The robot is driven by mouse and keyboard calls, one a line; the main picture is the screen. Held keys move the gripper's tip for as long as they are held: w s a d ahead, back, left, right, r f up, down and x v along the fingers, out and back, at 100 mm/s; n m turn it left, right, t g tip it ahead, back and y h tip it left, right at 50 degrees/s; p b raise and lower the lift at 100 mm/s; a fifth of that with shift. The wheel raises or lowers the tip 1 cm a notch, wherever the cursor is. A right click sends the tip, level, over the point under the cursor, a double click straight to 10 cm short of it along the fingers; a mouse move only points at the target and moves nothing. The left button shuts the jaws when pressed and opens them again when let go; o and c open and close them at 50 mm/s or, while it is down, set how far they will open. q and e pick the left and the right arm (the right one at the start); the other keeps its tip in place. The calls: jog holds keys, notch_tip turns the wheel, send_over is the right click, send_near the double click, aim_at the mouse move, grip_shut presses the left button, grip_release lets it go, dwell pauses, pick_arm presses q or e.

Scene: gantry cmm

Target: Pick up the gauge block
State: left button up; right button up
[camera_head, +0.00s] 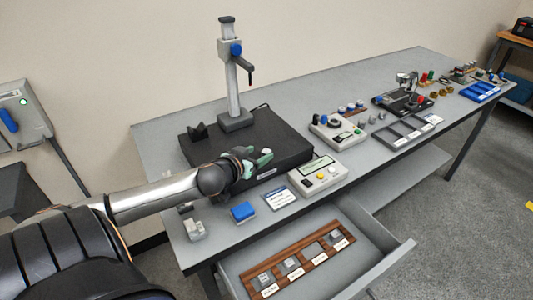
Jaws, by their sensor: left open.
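Several small grey metal blocks, which look like gauge blocks (290,264), sit in a brown wooden holder (276,264) with white labels. The holder lies inside the open drawer (377,284) below the table front. I cannot tell which block the task means, or whether every slot is filled. My left gripper (262,160) is open and empty. It is over or beside the black surface plate (290,143), up and to the left of the drawer and apart from the holder. Its fingers are small and greenish in the head view. My right gripper is not in view.
A column stand (234,95) rises from the black plate. A beige control box (318,175), a blue block (243,211), a label card (281,198) and grey metal pieces (194,229) line the table's front edge. Instruments and trays fill the table's right part.

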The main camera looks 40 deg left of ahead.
aim_at(266, 152)
pick_arm(q)
jog(key=shift+f+x, duration=0.2)
jog(key=shift+x, duration=1.2)
jog(key=shift+f+x, duration=0.25)
jog(key=shift+x, duration=1.2)
jog(key=shift+s, duration=0.15)
jog(key=shift+c, duration=0.2)
grip_shut()
